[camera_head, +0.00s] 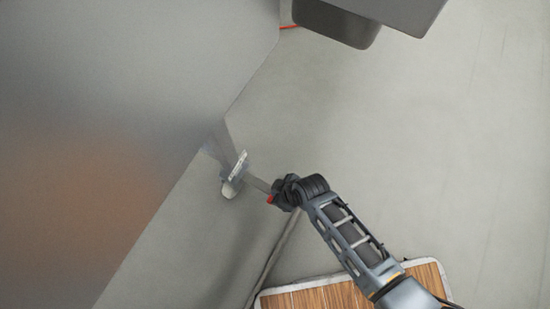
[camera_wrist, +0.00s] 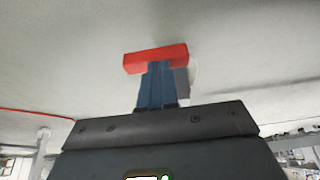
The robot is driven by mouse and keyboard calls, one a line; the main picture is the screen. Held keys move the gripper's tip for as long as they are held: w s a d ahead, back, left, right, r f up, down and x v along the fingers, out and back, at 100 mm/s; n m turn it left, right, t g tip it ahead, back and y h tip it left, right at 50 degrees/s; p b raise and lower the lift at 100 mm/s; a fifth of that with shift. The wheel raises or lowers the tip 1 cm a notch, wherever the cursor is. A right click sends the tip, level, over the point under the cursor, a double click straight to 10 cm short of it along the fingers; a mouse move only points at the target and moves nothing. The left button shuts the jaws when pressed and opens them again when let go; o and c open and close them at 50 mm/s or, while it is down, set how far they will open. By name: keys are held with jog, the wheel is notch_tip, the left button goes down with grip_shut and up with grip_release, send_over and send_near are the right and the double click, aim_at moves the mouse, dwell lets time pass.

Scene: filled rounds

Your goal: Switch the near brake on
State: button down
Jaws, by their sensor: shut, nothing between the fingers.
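A red bar (camera_wrist: 140,60), which looks like a brake pedal, lies at the tips of my gripper's blue fingers in the wrist view. A small red patch (camera_head: 270,199) beside my gripper in the head view may be the same bar. My gripper (camera_wrist: 160,68) is shut and empty; its fingertips overlap the bar, and I cannot tell if they touch it. In the head view my gripper (camera_head: 255,184) points left toward a pale caster wheel (camera_head: 230,188) below the metal unit's edge. The brake's setting cannot be read.
A large metal surface (camera_head: 110,120) fills the left of the head view. A dark grey box-like thing (camera_head: 335,22) is at the top. A wooden slatted panel with a pale rim (camera_head: 315,296) lies at the bottom. The grey floor (camera_head: 450,150) at right is clear.

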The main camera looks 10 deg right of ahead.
jog(key=shift+s+d+f+b, duration=0.15)
jog(key=shift+f+b, duration=0.15)
jog(key=shift+f, duration=0.5)
jog(key=shift+s+d+f+b, duration=0.1)
jog(key=shift+f+b, duration=0.2)
jog(key=shift+f, duration=0.5)
